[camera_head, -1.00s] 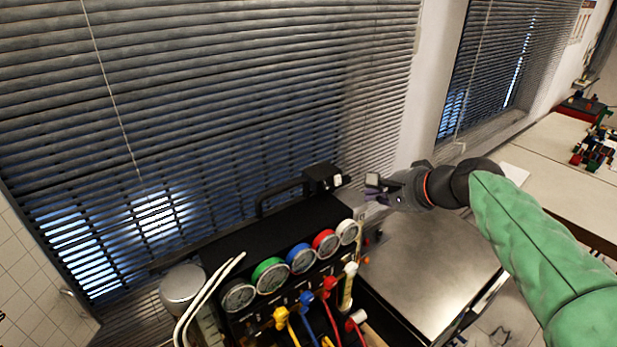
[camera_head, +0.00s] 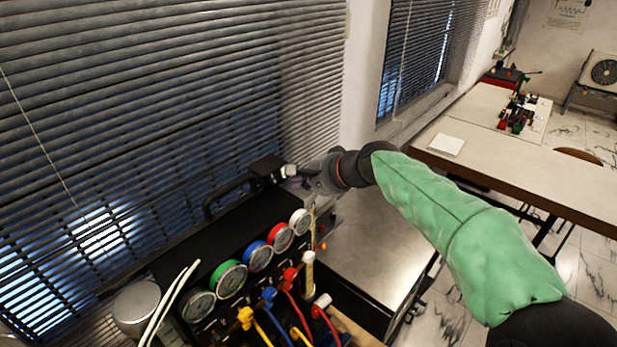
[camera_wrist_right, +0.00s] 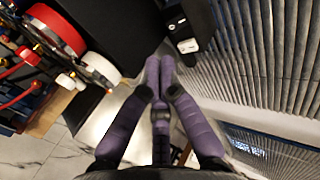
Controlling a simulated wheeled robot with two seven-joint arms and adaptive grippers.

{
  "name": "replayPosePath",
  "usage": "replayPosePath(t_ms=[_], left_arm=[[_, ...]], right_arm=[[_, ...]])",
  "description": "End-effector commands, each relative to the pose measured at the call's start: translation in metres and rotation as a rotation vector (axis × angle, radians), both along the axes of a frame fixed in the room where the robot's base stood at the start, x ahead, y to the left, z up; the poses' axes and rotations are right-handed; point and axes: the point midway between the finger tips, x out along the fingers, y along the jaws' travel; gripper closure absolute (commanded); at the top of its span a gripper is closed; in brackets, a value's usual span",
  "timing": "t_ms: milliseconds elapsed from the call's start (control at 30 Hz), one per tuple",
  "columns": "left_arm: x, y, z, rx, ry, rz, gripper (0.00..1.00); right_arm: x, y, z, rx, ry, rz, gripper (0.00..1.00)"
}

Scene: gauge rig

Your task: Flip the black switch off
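A black switch box sits at the far right end of the black gauge rig (camera_head: 240,222). In the right wrist view it carries a black switch (camera_wrist_right: 177,24) with white marks and a white switch (camera_wrist_right: 188,46) beside it. In the head view the white switch (camera_head: 289,171) shows, but I cannot make out the black one. My right gripper (camera_head: 297,183) is close beside the box. In the wrist view its purple fingertips (camera_wrist_right: 160,65) are together with nothing visible between them, just below the white switch. Contact cannot be told. My left gripper is out of view.
Several round gauges (camera_head: 259,257) with coloured rims line the rig's front, with coloured valves and hoses below. A metal worktop (camera_head: 375,245) lies right of the rig. Window blinds (camera_head: 170,90) rise close behind. A white table (camera_head: 540,185) stands farther right.

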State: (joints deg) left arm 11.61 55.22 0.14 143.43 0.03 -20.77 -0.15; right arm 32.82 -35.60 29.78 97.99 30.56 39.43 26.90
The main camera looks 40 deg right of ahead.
Motion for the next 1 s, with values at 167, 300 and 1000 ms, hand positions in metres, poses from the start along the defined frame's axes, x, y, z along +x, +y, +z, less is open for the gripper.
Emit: replayPosePath(t_ms=[167, 300, 1000], left_arm=[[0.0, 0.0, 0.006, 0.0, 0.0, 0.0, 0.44], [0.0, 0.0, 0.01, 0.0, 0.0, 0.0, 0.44], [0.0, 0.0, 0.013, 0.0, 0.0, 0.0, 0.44]], right_arm=[[0.028, 0.003, -0.02, 0.003, 0.001, 0.003, 1.0], [0.047, 0.004, -0.033, 0.001, 0.001, 0.002, 1.0], [0.069, 0.006, -0.05, 0.0, -0.002, -0.001, 1.0]])
